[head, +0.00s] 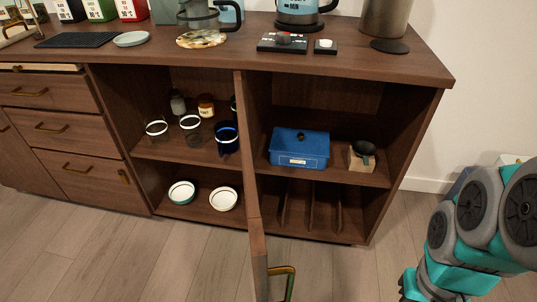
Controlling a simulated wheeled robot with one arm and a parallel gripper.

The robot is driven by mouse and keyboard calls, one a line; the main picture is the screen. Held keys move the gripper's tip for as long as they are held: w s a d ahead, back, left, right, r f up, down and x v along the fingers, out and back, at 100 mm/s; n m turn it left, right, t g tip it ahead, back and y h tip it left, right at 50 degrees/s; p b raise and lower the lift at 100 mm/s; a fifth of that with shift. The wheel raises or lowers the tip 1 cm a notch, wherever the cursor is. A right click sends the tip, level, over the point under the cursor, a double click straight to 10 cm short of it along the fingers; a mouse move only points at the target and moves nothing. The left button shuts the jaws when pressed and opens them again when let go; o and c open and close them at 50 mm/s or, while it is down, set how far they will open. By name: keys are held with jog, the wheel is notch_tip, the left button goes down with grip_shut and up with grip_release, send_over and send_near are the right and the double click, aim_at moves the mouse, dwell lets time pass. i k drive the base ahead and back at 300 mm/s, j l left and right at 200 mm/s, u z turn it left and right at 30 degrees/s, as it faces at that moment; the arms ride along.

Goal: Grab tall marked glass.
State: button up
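Two clear glasses with white bands stand on the upper shelf of the open left cabinet compartment: a left glass (157,128) and a middle glass (191,127). To their right is a dark blue glass (227,138) with a pale band near its rim. It stands close to the open door. I cannot tell for sure which of them is the tall marked glass. My arm's grey and teal links show at the right edge, well away from the glasses. My gripper is not in view.
A cabinet door (251,205) stands open towards me, right of the glasses. A jar (206,105) and a grey bottle (178,103) stand behind them. Bowls (223,198) sit below. A blue box (299,148) is in the right compartment. The wooden floor in front is clear.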

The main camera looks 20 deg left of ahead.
aim_at(190, 122)
jog(key=l+u, duration=0.1)
jog(key=u, duration=0.35)
jog(key=i+l+u, duration=0.1)
jog(key=u, duration=0.35)
jog(key=l+u, duration=0.15)
jog(key=u, duration=0.3)
jog(key=l+u, duration=0.15)
jog(key=u, duration=0.25)
jog(key=j+z, duration=0.1)
jog(key=j, duration=0.35)
jog(key=k+j+z, duration=0.1)
jog(key=j, duration=0.4)
jog(key=k+j, duration=0.1)
jog(key=j, duration=0.35)
jog(key=j+z, duration=0.15)
jog(key=j, duration=0.3)
jog(key=i+j+z, duration=0.35)
jog(key=i+j, duration=0.15)
jog(key=j, duration=0.3)
jog(key=i+j+z, duration=0.15)
jog(key=j, duration=0.25)
jog(key=i+j, duration=0.1)
jog(key=i, duration=0.15)
jog(key=i+j+z, duration=0.1)
jog(key=i, duration=0.2)
